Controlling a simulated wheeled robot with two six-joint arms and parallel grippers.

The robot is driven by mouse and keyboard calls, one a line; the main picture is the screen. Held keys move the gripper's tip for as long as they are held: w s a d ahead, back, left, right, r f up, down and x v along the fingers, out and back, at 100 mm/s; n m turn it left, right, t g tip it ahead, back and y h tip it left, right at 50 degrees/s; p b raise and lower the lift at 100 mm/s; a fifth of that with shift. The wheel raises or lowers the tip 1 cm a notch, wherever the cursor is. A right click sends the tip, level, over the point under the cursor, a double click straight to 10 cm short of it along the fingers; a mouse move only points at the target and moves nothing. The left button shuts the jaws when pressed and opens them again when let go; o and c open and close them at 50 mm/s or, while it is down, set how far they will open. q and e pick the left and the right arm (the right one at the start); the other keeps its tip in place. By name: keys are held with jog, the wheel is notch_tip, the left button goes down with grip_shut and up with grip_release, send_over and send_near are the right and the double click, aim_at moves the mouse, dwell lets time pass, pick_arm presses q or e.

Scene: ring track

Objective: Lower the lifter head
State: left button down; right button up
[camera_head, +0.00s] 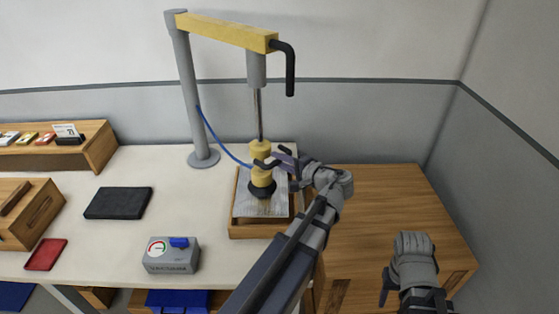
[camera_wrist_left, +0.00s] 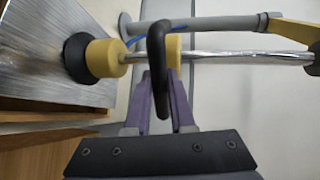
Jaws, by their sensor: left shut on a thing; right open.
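The lifter head (camera_head: 261,178) is a yellow body with a black suction cup, hanging on a thin metal rod from a yellow crane arm (camera_head: 228,32). It hangs over a grey metal plate (camera_head: 248,208) in a wooden tray (camera_head: 262,231). My left gripper (camera_head: 270,161) is shut on the black handle of the lifter head; the handle (camera_wrist_left: 158,60) stands between the fingers in the left wrist view. There the black cup (camera_wrist_left: 78,58) is at the plate's surface; I cannot tell whether it touches. My right gripper (camera_head: 412,294) is open and empty at the lower right.
A grey control box (camera_head: 171,261) with a gauge and blue switch stands at the front of the white table. A black pad (camera_head: 118,203), a red pad (camera_head: 46,254) and wooden boxes lie left. The wooden surface (camera_head: 380,205) on the right is bare.

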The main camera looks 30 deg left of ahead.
pick_arm(q)
jog(key=b, duration=0.7)
send_near(268, 174)
jog(key=x, duration=0.4)
jog(key=shift+a, duration=0.15)
jog(key=shift+s+r, duration=0.1)
jog(key=c, duration=0.8)
grip_release()
jog(key=shift+o, duration=0.2)
jog(key=shift+p, duration=0.3)
jog(key=p+v, duration=0.1)
jog(key=v, duration=0.6)
jog(key=shift+d, duration=0.4)
